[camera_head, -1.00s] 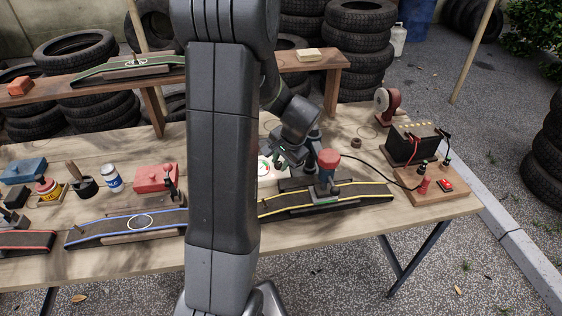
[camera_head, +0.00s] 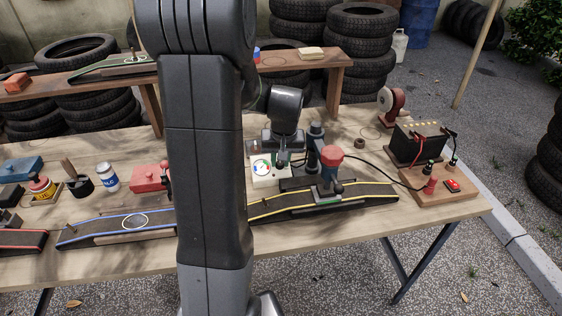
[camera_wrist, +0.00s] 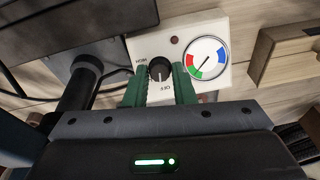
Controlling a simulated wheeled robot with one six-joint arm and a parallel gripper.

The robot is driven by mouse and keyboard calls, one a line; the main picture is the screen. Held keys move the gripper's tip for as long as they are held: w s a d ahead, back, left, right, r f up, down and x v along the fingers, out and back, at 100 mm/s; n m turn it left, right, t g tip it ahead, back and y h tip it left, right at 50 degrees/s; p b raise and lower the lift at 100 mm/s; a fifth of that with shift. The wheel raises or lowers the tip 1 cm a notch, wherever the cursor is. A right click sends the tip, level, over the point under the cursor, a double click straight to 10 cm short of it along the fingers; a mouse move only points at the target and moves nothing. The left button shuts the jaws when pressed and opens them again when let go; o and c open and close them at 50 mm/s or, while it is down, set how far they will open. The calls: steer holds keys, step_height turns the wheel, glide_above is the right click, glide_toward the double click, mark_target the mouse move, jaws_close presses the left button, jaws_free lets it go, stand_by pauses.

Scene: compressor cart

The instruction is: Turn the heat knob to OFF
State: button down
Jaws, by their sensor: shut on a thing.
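The white heat control box (camera_head: 262,178) stands on the bench behind the yellow-edged strap. In the wrist view its face (camera_wrist: 212,28) carries the dark round heat knob (camera_wrist: 160,70), between printed words that read HIGH at its upper left and OFF below it. A pale pointer line on the knob seems to face down toward OFF; its exact angle is hard to tell. My gripper (camera_wrist: 160,78) is shut on the knob, with one green finger on each side. A round gauge (camera_wrist: 206,58) with red, green and blue sectors sits beside it, its needle pointing lower left.
A dark red lamp (camera_wrist: 175,40) is on the box. A red-topped tool (camera_head: 331,158) stands close to the right on the yellow-edged strap (camera_head: 360,194). The battery (camera_head: 416,143) and its wired wooden board (camera_head: 410,190) are farther right. A shelf (camera_head: 318,63) spans behind.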

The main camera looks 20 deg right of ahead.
steer(key=shift+n, duration=0.6)
steer(key=c, duration=1.2)
jaws_free()
steer(key=v, duration=1.3)
steer(key=shift+a+r+p, duration=0.3)
steer(key=shift+r+p, duration=0.05)
steer(key=shift+r, duration=0.05)
